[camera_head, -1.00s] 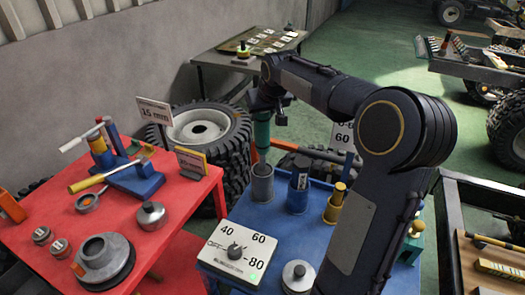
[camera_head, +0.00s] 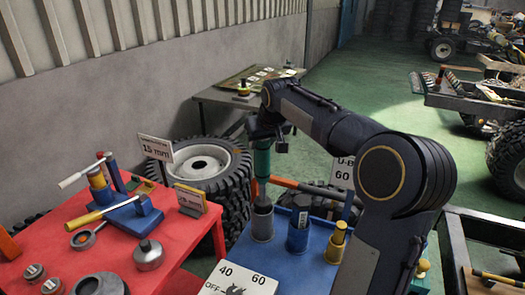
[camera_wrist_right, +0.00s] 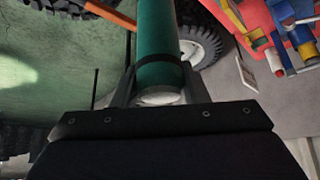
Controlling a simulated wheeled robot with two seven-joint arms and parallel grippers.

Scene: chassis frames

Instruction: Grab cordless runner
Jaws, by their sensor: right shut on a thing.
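The cordless runner is a green cylinder (camera_head: 261,160) standing upright at the far left of the blue table. Its lower end is at the mouth of a grey cup (camera_head: 263,222); I cannot tell how deep it sits. My right gripper (camera_head: 266,136) is shut around its upper part. In the right wrist view the green body (camera_wrist_right: 158,38) runs between the fingers, with a dark band across it and a pale end near the palm. My left gripper is not in view.
Blue and yellow tools (camera_head: 299,229) stand in holders beside the cup. A white dial panel (camera_head: 240,279) is at the table's near edge. A red table (camera_head: 70,222) with tools stands left. Green floor is open further back.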

